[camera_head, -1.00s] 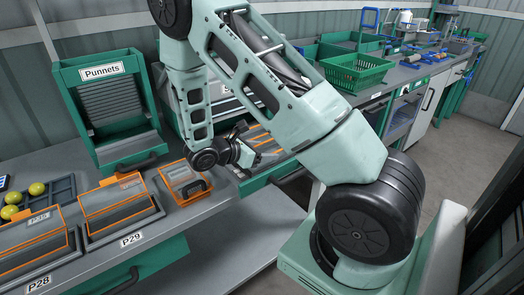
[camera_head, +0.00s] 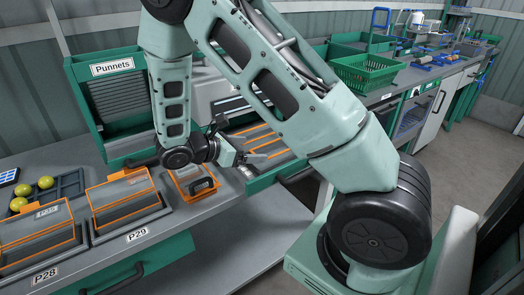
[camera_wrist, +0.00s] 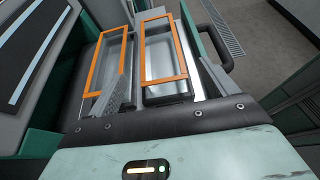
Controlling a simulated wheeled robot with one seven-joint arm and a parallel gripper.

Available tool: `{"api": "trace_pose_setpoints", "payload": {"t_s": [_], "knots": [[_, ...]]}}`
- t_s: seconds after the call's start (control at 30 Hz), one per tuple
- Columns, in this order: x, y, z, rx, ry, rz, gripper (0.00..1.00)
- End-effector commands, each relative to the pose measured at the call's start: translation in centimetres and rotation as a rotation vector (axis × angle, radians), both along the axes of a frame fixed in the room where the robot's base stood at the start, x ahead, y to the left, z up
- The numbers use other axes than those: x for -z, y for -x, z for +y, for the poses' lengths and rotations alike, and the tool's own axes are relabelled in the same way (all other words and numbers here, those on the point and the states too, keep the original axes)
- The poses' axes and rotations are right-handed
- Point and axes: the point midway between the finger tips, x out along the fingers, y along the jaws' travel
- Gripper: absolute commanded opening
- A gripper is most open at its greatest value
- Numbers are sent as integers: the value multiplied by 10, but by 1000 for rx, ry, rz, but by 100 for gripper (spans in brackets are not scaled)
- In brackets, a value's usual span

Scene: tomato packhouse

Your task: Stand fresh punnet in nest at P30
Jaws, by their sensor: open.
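My gripper (camera_head: 252,157) is open and empty above the green drawer (camera_head: 262,178) in the head view. Orange-rimmed clear punnets (camera_head: 258,134) lie in the drawer. The wrist view shows two of them side by side, a left one (camera_wrist: 106,62) and a right one (camera_wrist: 162,52), below and between my fingers. Nests marked P28 and P29 (camera_head: 137,235) hold grey, orange-edged punnets. No P30 label is readable. A smaller orange-edged unit (camera_head: 186,173) with a black handle stands right of P29, partly behind my wrist.
A green rack labelled Punnets (camera_head: 112,68) stands at the back left. A dark tray with yellow-green tomatoes (camera_head: 45,182) lies at far left. A green basket (camera_head: 365,72) stands on the back-right bench. The drawer juts out from the bench front.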

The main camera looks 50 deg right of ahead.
Motion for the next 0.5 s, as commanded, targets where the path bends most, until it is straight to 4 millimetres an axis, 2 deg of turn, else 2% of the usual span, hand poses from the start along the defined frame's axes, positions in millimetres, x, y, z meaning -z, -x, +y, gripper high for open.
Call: {"api": "trace_pose_setpoints", "payload": {"t_s": [0.1, 0.33, 0.43, 0.5], "knots": [[-7, -5, 17, -1, 0, -3, 85], [-15, -4, 38, 11, -29, -17, 85], [-18, 12, 63, 51, -126, -74, 85], [-22, 31, 92, 99, -241, -140, 85]]}}
